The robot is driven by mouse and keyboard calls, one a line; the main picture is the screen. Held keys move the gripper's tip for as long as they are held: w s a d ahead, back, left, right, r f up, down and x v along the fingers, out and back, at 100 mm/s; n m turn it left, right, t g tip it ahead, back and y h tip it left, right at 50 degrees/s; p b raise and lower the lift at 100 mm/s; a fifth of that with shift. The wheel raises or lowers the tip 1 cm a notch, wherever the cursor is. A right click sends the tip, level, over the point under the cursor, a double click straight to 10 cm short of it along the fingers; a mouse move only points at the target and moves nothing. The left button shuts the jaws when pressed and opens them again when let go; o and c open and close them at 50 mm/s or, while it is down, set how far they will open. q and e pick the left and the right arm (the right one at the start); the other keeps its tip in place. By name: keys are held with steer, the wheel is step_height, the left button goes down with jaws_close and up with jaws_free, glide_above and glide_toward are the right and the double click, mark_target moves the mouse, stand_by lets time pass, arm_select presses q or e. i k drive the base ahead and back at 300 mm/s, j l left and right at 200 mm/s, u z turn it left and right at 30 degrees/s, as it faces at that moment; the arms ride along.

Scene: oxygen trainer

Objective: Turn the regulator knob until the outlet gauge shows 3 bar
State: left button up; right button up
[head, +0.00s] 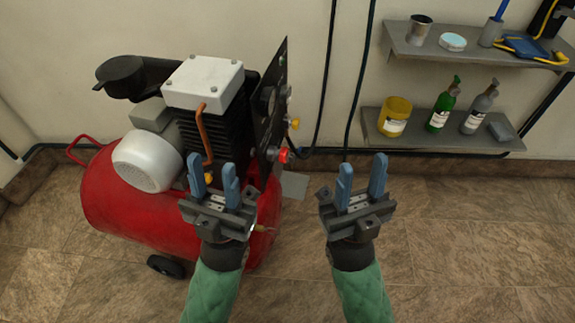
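A dark upright panel (271,115) stands on the right side of a red air compressor (120,205) and is seen nearly edge-on. A red knob (284,155) sticks out low on its right face, and a yellow knob (294,124) sits above it. I cannot tell which is the regulator knob. Round dark fittings on the panel may be gauges, but no dial can be read. My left gripper (212,168) is open and empty, in front of the compressor, left of and below the red knob in the picture. My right gripper (362,168) is open and empty, to the right of the panel.
Two wall shelves at the right hold a yellow container (396,117), a green bottle (443,107), a grey bottle (480,108) and a tin (420,28). Black hoses (325,80) hang down the wall near the panel. The tiled floor (460,240) at the right is clear.

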mark_target(283, 153)
steer(key=k+j+z, duration=0.25)
steer(key=k, duration=0.4)
steer(key=k+z, duration=0.3)
steer(key=k, duration=0.35)
